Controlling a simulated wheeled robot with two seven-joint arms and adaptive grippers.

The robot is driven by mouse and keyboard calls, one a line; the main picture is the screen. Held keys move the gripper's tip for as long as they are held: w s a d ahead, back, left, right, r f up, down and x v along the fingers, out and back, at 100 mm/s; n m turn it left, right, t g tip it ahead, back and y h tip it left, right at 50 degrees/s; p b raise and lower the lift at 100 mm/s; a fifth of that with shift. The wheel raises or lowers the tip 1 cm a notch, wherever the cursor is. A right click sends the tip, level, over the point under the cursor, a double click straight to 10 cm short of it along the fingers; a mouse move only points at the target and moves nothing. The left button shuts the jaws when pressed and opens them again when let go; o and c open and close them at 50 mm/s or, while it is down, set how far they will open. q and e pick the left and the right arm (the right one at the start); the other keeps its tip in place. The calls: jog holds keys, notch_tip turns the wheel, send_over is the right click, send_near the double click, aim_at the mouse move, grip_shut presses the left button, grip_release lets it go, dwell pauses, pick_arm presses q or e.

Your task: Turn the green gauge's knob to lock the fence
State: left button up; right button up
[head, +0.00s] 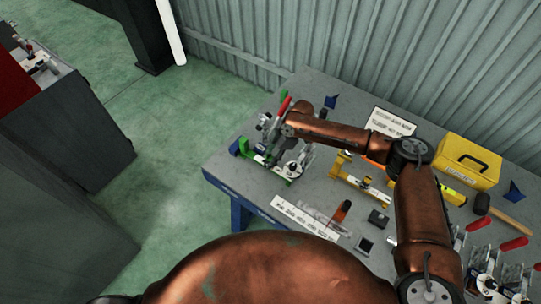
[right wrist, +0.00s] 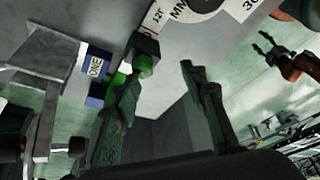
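The green gauge (head: 244,148) stands near the table's left corner in the head view, with green parts and metal fittings. My right gripper (head: 272,124) reaches over it from the right and hides part of it. In the right wrist view the right gripper (right wrist: 168,88) has its two dark fingers well apart, with nothing held between them. A small green knob-like part (right wrist: 143,66) on a dark block lies at the left finger; whether they touch, I cannot tell. My left gripper (right wrist: 272,50) shows small at the upper right of that view, fingers spread and empty; it is not in the head view.
A yellow gauge (head: 358,181) stands right of the green one on the grey table (head: 230,166). A yellow toolbox (head: 468,160), a mallet (head: 500,212) and red-handled clamps (head: 512,244) are farther right. A white label strip (head: 305,217) lies along the front edge. A corrugated wall is behind.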

aim_at(269, 156)
jog(key=shift+w+a+f, duration=0.2)
jog(key=shift+w+f, duration=0.85)
jog(key=shift+f, duration=0.1)
jog(key=shift+d, duration=0.15)
jog(key=shift+c, duration=0.7)
jog(key=shift+s+r, duration=0.25)
jog(key=shift+c, duration=0.8)
jog(key=shift+w+f, duration=0.2)
jog(key=shift+w, duration=0.15)
jog(key=c, duration=0.5)
jog(key=shift+r, duration=0.1)
grip_shut()
jog(key=shift+r+m+p, duration=0.1)
jog(key=shift+m+p, duration=0.2)
jog(key=shift+p, duration=0.05)
pick_arm(q)
jog(key=shift+w+r, duration=0.5)
jog(key=shift+w, duration=0.35)
